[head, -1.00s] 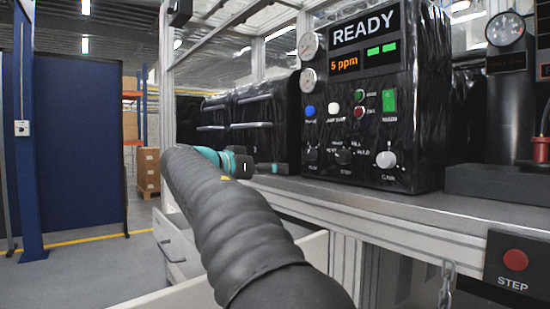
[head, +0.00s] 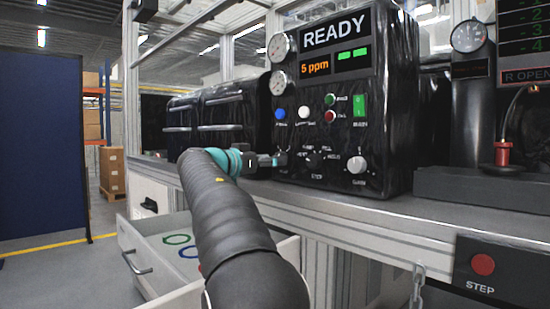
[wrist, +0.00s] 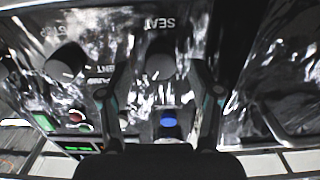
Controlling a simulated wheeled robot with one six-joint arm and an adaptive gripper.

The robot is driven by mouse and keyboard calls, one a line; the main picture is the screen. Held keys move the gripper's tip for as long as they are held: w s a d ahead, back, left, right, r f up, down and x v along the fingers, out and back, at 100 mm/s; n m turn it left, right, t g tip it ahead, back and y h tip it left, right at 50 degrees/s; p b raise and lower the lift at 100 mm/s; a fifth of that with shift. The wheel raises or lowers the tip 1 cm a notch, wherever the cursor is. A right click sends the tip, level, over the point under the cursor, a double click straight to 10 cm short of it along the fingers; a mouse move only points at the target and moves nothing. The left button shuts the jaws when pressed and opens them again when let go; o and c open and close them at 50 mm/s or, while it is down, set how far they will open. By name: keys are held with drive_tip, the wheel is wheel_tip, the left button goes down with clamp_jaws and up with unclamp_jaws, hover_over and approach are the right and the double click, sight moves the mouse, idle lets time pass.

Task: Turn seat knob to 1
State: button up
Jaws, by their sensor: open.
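The black seat knob (wrist: 160,64) is on the dark front panel in the wrist view. The word SEAT stands upside down above it, and a small pale mark shows near the knob's lower edge. I cannot read its number. My gripper (wrist: 160,72) is open, with one finger on each side of the knob and a visible gap to each. Whether the fingertips reach around its depth is unclear. In the head view my gripper (head: 275,159) is at the panel's lower left and mostly covers the knob.
The control box (head: 386,100) reads READY and 5 ppm. A second black knob (head: 313,158) and a pale knob (head: 357,163) sit to the right. The blue button (head: 280,113) and white button (head: 304,113) are above. An open drawer (head: 150,268) holds coloured rings below.

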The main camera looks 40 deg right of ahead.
drive_tip(key=shift+w+d, duration=0.1)
drive_tip(key=shift+d, duration=0.8)
drive_tip(key=c, duration=1.1)
drive_tip(key=shift+c, duration=0.2)
drive_tip(key=shift+n, duration=0.4)
drive_tip(key=n, duration=0.5)
drive_tip(key=shift+n, duration=0.3)
drive_tip(key=n+p, duration=0.1)
drive_tip(key=n, duration=0.4)
drive_tip(key=shift+r+n, duration=0.1)
drive_tip(key=shift+n, duration=0.2)
drive_tip(key=shift+p, duration=0.3)
